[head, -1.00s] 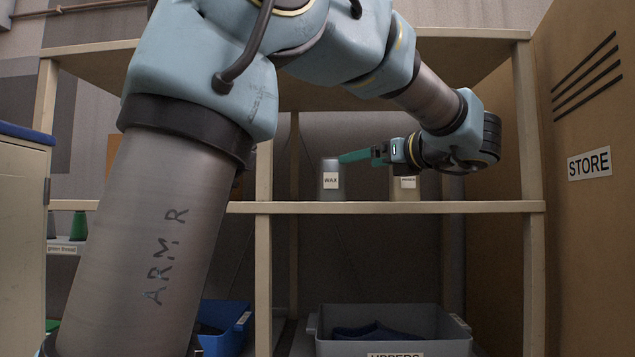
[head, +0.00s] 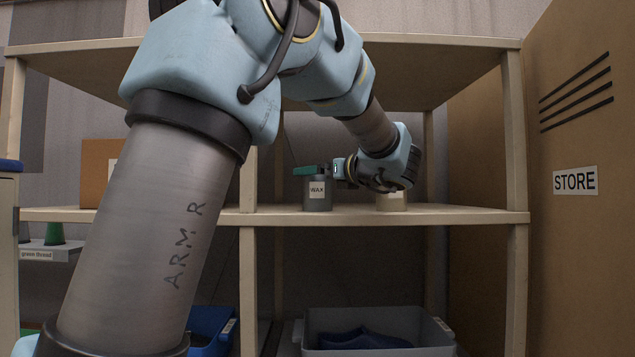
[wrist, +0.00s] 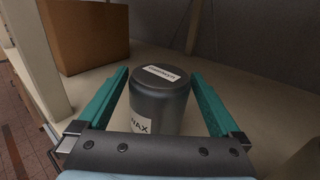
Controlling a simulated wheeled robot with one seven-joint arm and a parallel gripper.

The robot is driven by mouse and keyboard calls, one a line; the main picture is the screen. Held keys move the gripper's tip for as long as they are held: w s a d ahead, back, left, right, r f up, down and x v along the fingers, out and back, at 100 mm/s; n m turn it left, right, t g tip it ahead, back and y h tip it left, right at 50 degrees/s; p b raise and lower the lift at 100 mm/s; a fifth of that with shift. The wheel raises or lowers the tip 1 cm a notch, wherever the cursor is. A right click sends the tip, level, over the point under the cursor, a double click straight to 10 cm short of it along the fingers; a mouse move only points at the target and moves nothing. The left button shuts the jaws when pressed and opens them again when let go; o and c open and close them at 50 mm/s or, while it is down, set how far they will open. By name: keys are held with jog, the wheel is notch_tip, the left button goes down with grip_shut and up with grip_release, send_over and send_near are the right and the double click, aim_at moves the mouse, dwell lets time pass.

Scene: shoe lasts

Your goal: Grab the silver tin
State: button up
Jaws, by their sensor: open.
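The silver tin (head: 318,198) is a grey metallic cylinder with a WAX label, upright on the shelf. In the wrist view the tin (wrist: 160,100) stands between the two teal fingers, with a white label on its lid and the WAX label on its side. My gripper (head: 308,171) is open at the tin's top in the head view. In the wrist view my gripper (wrist: 158,90) has a finger on each side of the tin, with a visible gap at the right. Whether the left finger touches it I cannot tell.
A pale labelled container (head: 391,202) stands on the same shelf to the right, partly behind my wrist. A brown cardboard box (wrist: 85,32) is at the back left, beside a shelf post (wrist: 40,60). A grey bin (head: 370,322) sits below the shelf.

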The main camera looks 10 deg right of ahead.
jog(key=shift+w+a, duration=0.15)
jog(key=shift+w, duration=0.05)
jog(key=c, duration=1.6)
